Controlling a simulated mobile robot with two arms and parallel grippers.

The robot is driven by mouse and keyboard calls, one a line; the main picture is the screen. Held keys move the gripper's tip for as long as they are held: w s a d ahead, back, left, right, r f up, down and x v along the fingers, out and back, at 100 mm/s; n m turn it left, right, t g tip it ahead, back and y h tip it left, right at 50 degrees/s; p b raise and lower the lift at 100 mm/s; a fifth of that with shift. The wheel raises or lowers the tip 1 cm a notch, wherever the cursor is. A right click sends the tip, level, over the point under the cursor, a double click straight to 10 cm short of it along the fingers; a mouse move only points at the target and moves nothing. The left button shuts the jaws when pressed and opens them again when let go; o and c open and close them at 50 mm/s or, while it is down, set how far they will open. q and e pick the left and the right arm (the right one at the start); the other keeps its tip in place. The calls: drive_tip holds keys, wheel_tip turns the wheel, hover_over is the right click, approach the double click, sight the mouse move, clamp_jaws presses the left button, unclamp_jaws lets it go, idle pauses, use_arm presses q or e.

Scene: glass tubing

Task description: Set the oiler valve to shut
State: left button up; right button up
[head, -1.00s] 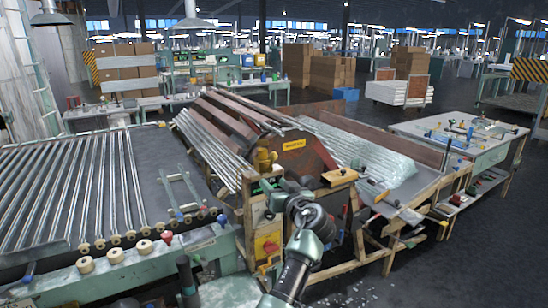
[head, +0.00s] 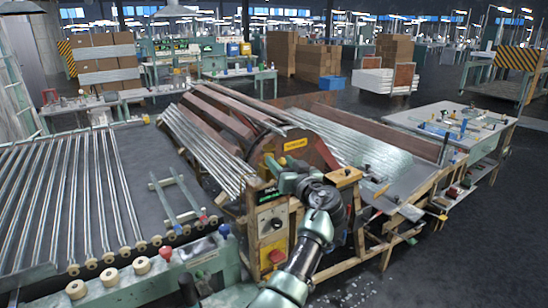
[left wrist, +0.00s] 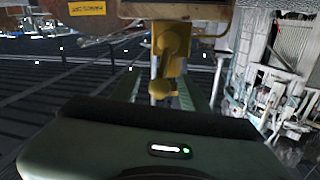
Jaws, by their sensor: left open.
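The yellow oiler (head: 272,164) sits on the near end of the drum machine in the head view, partly hidden by my left gripper (head: 284,176). In the left wrist view, the oiler (left wrist: 171,42) hangs down from the top of the picture, with a small rounded yellow knob (left wrist: 160,88) at its lower end. My left gripper (left wrist: 163,92) is open, with a greenish finger on each side of the knob. I cannot tell whether the fingers touch it. The valve's setting cannot be read. My right gripper is not in view.
A control box with a red button (head: 276,256) stands below the oiler. A roller table (head: 125,215) with glass tubes lies to the left. A wooden block (head: 343,176) sits right of the gripper. Open floor (head: 480,260) shows at the right.

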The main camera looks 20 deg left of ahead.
use_arm(q)
drive_tip(key=shift+d, duration=0.1)
drive_tip(key=shift+c, duration=1.3)
drive_tip(key=shift+s, duration=0.1)
clamp_jaws()
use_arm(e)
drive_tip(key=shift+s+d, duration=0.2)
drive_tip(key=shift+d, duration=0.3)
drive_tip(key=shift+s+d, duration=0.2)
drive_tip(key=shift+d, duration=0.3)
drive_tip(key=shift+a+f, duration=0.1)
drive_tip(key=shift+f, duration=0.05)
